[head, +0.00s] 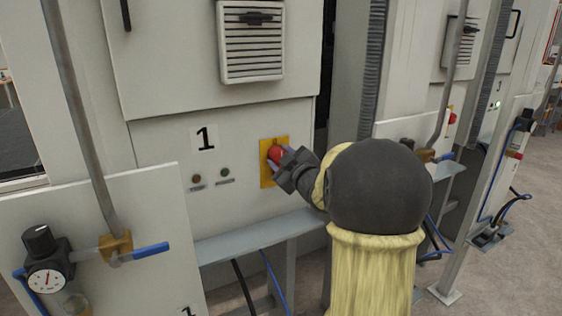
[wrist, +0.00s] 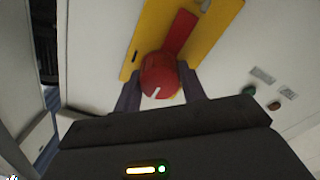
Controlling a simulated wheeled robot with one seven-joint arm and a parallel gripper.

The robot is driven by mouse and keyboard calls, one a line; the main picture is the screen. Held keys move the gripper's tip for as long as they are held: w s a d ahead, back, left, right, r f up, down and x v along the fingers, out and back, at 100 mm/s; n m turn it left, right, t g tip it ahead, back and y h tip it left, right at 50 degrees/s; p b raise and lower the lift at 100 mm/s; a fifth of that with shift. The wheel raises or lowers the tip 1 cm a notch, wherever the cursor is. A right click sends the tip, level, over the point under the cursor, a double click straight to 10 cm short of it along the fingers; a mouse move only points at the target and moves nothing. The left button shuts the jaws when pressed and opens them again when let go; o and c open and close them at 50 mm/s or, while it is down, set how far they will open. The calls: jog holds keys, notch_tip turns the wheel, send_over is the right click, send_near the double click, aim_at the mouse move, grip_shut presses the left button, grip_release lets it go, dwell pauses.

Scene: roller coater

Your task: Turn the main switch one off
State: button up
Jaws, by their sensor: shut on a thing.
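The main switch one is a red rotary knob (head: 275,153) on a yellow plate (head: 267,180), set in the light grey cabinet panel to the right of the number 1. In the wrist view the red knob (wrist: 160,77) sits between the two fingers, with a red bar running up and to the right from it across the yellow plate (wrist: 148,32). A small white mark shows on the knob's face. My gripper (head: 284,160) is shut on the knob, with a finger on either side of it, as the wrist view shows (wrist: 160,90). My gripper and arm hide part of the plate in the head view.
Two small indicator lights (head: 224,172) sit left of the plate. A vented box (head: 252,42) is above. A grey ledge (head: 250,236) runs below. A pressure gauge (head: 46,279) and a blue-handled valve (head: 150,252) stand at the lower left.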

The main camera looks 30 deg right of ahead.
jog(key=shift+f, duration=0.15)
jog(key=o, duration=1)
jog(key=shift+s, duration=0.1)
jog(key=s, duration=0.5)
jog(key=s+b, duration=0.1)
jog(key=s, duration=1.1)
jog(key=shift+d, duration=0.3)
jog(key=shift+s, duration=0.15)
